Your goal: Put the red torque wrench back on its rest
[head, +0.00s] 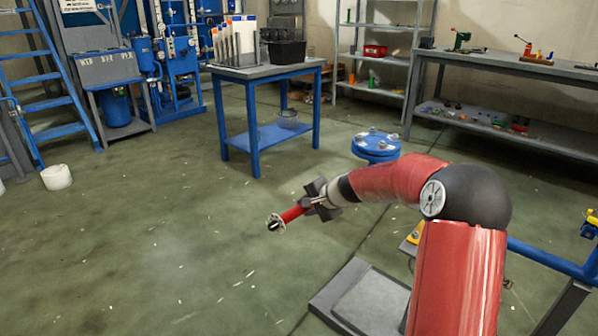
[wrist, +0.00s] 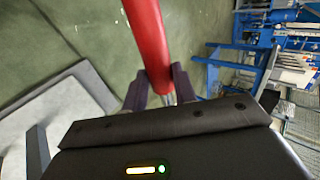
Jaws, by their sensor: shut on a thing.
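My gripper (head: 318,198) is shut on the red torque wrench (head: 292,214) and holds it in the air above the green floor. The wrench points down and to the left in the head view, with a dark and metallic end at its tip. In the wrist view the red wrench (wrist: 150,45) runs up from between the two dark fingers of my gripper (wrist: 160,88). Its far end is cut off by the top of that view. I cannot make out with certainty which thing is the wrench's rest.
A blue-framed table (head: 265,72) at the back bears a rack of upright tools (head: 234,42) and a black bin (head: 287,52). A blue flange (head: 376,147) stands behind my arm. A grey workbench (head: 510,64) is at right. The floor at left centre is clear.

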